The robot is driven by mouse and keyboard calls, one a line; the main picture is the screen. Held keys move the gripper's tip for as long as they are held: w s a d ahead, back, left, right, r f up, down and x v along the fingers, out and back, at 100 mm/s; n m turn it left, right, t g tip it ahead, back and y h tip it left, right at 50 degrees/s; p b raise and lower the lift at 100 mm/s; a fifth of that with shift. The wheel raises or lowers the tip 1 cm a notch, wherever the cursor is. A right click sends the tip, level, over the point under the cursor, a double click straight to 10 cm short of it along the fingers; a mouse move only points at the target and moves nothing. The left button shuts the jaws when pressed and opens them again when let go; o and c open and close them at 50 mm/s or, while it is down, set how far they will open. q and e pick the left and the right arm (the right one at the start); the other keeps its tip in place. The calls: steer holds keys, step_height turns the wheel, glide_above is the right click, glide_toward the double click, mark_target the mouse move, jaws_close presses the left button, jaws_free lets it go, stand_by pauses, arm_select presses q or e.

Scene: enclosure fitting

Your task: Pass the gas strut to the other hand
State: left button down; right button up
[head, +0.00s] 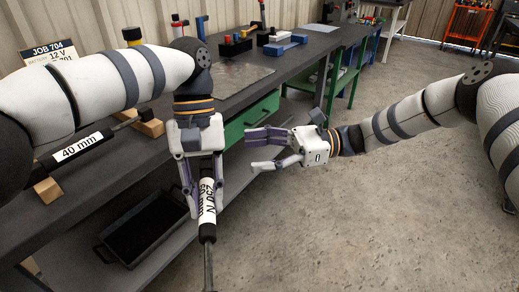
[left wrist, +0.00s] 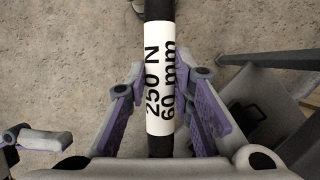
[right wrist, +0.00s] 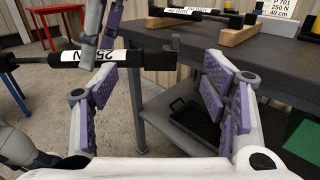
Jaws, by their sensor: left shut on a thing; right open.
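The gas strut (head: 208,232) is a black cylinder with a thin rod and a white label reading 250 N, 60 mm. My left gripper (head: 204,190) is shut on its labelled body, in front of the bench; the label shows between the fingers in the left wrist view (left wrist: 160,70). The rod points down in the head view; the upper end is hidden by the left gripper. My right gripper (head: 254,152) is open and empty, just right of the left gripper. In the right wrist view the strut (right wrist: 150,61) lies crosswise, its thick end between the open fingers.
The workbench (head: 60,208) runs along the wall, with a black tray (head: 140,235) on its lower shelf. Another strut labelled 40 mm (head: 82,146) rests on wooden blocks. A green drawer (head: 250,118) fronts the bench.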

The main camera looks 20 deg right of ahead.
mark_target(201, 161)
steer(key=x, duration=1.2)
steer(key=shift+r, duration=0.25)
steer(key=shift+s, duration=0.1)
jaws_close()
arm_select(q)
steer(key=shift+w, duration=0.15)
arm_select(e)
steer(key=shift+s, duration=0.1)
arm_select(q)
steer(key=c, duration=1.3)
jaws_free()
arm_select(e)
steer(key=shift+a, duration=0.1)
